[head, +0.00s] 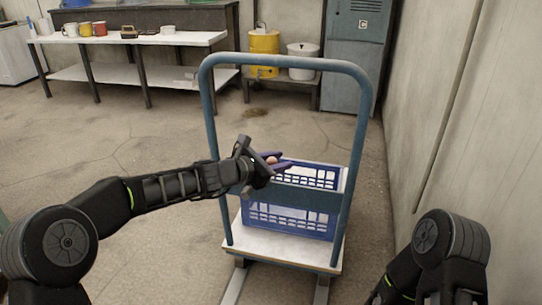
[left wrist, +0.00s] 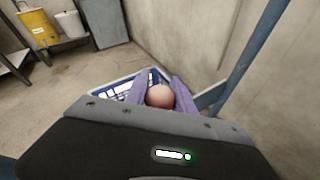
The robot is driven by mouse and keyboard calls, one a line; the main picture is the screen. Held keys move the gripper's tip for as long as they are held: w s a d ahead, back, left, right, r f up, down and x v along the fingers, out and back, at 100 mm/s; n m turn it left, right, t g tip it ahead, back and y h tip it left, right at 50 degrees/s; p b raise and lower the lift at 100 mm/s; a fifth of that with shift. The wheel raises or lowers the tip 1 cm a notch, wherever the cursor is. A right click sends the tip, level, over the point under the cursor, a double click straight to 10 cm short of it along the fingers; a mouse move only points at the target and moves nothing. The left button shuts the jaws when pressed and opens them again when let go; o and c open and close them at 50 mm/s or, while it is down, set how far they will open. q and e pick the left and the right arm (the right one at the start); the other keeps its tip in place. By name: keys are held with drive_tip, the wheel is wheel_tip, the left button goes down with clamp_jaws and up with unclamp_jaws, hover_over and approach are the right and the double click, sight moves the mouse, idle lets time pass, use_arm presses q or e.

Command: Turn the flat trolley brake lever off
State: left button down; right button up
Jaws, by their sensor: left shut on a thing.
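The flat trolley has a blue tubular handle frame (head: 283,62) and a white deck (head: 285,248). A blue slatted crate (head: 290,218) stands on the deck, behind the lower crossbar of the frame. I cannot make out a brake lever in either view. My left gripper (head: 272,168) is at the handle frame, above the crate. Its purple fingers are shut on a round pinkish-brown ball (left wrist: 160,96), which also shows small in the head view (head: 271,160). My right arm's dark links show at the lower right, but its gripper is out of view.
A white bench (head: 150,39) with several mugs stands at the back left. A yellow container (head: 264,52), a white pot (head: 302,60) and a grey cabinet (head: 349,70) stand at the back. A wall (head: 480,130) runs along the right.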

use_arm(q)
drive_tip(key=shift+s+d+f, duration=0.15)
drive_tip(key=shift+d+f, duration=0.2)
drive_tip(key=c, duration=1.1)
unclamp_jaws()
drive_tip(key=shift+o, duration=0.2)
drive_tip(key=shift+a, duration=0.1)
drive_tip(key=v, duration=0.7)
drive_tip(key=shift+s+r, duration=0.2)
drive_tip(key=shift+s, duration=0.1)
drive_tip(key=shift+c, duration=0.4)
